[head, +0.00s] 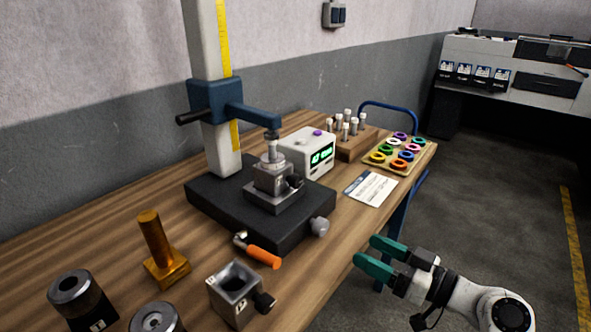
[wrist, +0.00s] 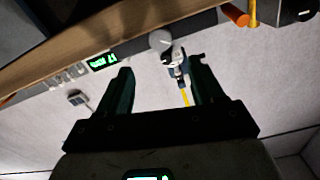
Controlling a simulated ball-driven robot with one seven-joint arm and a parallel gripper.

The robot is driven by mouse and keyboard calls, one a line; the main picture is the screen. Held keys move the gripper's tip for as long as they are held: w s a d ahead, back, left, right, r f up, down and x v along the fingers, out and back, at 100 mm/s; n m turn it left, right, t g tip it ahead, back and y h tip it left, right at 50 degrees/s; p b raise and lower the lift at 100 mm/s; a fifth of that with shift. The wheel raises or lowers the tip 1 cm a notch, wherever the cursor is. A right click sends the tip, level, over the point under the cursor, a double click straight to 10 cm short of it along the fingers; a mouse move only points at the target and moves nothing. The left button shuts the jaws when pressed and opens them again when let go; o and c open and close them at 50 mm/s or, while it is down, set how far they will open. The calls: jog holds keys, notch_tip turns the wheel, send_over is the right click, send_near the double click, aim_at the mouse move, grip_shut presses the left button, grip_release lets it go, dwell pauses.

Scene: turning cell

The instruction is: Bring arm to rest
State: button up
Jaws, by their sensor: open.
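My gripper (head: 368,252) is at the lower right of the head view, just off the front edge of the wooden bench (head: 338,206). Its two green fingers are apart with nothing between them, and they point left toward the bench. My grey and white arm runs to the lower right from it, over the floor. In the wrist view my gripper (wrist: 160,72) also shows open and empty, its dark fingers spread. The bench edge (wrist: 70,55) crosses the top of that view, which looks upside down.
A measuring stand (head: 262,235) with a steel block on its black base fills the bench middle. An orange-handled tool (head: 264,257) and a hollow steel block (head: 234,285) lie nearest my fingers. A card (head: 370,189) and coloured rings (head: 403,152) are farther back. Floor at right is clear.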

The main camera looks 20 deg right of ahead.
jog(key=s+a+f+m+g+h+p, duration=0.3)
jog(key=s+f+g+h, duration=0.35)
jog(key=s+f, duration=0.8)
jog(key=s+d+f+m+g+h+p, duration=0.1)
jog(key=s+d+f+g+h, duration=0.3)
jog(key=s, duration=1)
jog(key=m+g, duration=0.1)
jog(key=g, duration=0.2)
jog(key=shift+s+f+m+p, duration=0.15)
jog(key=shift+s+m+p, duration=0.15)
jog(key=shift+s, duration=0.1)
